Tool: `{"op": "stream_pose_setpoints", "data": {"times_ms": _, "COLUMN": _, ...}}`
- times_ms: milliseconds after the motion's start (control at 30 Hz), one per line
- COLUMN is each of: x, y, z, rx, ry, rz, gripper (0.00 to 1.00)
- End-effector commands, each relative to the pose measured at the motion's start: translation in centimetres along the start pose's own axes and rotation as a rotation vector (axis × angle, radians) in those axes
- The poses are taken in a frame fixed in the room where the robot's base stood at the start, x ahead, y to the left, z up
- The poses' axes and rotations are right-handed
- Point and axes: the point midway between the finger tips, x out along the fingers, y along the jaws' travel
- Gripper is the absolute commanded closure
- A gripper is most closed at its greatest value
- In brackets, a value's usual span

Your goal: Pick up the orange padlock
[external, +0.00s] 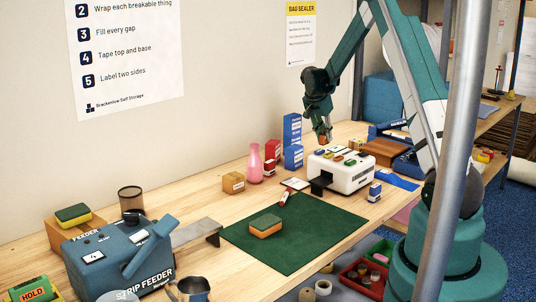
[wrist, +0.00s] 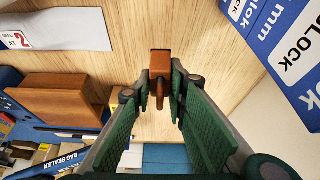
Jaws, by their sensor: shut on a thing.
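The orange padlock (wrist: 160,62) is between the fingertips of my gripper (wrist: 160,92) in the wrist view, with its body at the far end and its shackle towards the palm. The green fingers are shut on it. In the external view my gripper (external: 324,138) hangs above the bench, behind the white machine, and a small orange-brown patch of the padlock shows at its tips. Its exact height above the wood is hard to tell.
The white machine (external: 350,178) stands in front. A brown block (wrist: 58,102) lies to the left in the wrist view. A green mat (external: 300,245) lies nearer the camera.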

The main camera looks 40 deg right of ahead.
Motion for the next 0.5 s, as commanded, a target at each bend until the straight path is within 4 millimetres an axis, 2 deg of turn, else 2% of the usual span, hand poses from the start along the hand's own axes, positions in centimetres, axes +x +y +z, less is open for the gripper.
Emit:
{"op": "stream_pose_setpoints", "data": {"times_ms": 100, "x": -1.7, "y": 0.0, "z": -0.7, "rx": 0.000, "ry": 0.000, "rz": 0.000, "gripper": 1.00}}
{"op": "stream_pose_setpoints", "data": {"times_ms": 300, "x": -3.8, "y": 0.0, "z": -1.6, "rx": 0.000, "ry": 0.000, "rz": 0.000, "gripper": 1.00}}
{"op": "stream_pose_setpoints", "data": {"times_ms": 500, "x": -4.6, "y": 0.0, "z": -1.9, "rx": 0.000, "ry": 0.000, "rz": 0.000, "gripper": 1.00}}
